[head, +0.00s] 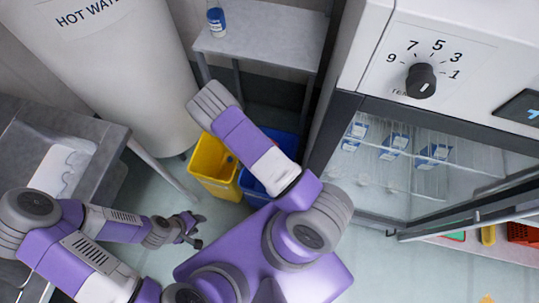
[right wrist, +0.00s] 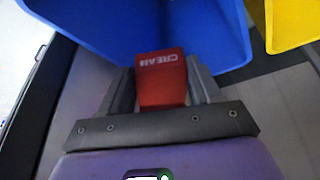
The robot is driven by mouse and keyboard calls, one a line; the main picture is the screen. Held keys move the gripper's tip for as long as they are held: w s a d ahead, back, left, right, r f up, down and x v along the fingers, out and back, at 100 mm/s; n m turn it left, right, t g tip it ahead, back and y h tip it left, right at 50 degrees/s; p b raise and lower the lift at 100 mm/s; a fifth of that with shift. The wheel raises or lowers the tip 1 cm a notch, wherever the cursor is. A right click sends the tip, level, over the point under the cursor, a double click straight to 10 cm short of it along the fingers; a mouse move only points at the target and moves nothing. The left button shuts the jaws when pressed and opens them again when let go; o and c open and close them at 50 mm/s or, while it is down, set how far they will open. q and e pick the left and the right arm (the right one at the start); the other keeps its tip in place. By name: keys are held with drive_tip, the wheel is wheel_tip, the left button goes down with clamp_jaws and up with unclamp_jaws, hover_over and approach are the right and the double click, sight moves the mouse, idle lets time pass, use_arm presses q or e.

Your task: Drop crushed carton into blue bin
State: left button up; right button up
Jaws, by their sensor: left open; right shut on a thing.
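A red carton (right wrist: 161,80) with the word CREAM on it is held between the fingers of my right gripper (right wrist: 161,85). The right gripper is shut on it, in front of the blue bin (right wrist: 190,25), whose wall fills the top middle of the right wrist view. I cannot tell whether the carton is over the bin's opening. In the head view the blue bin (head: 283,142) is partly hidden behind my right arm, and the right gripper and carton are hidden there. My left gripper (head: 196,228) is open and empty, low on the left, away from the bins.
A yellow bin (head: 208,165) stands just left of the blue bin; it also shows in the right wrist view (right wrist: 295,22). A white hot water tank (head: 130,70) and a shelf with a small bottle (head: 216,20) are behind. An open glass-door fridge (head: 400,150) stands right.

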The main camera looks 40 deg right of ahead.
wheel_tip(320, 180, down, 8)
drive_tip(key=b, duration=0.5)
drive_tip(key=shift+s+d+r+m, duration=0.15)
drive_tip(key=shift+s+m, duration=0.25)
drive_tip(key=shift+s, duration=0.05)
drive_tip(key=o, duration=1.1)
drive_tip(key=shift+r, duration=0.1)
drive_tip(key=p+v, duration=0.3)
drive_tip(key=v, duration=0.4)
drive_tip(key=shift+r, duration=0.25)
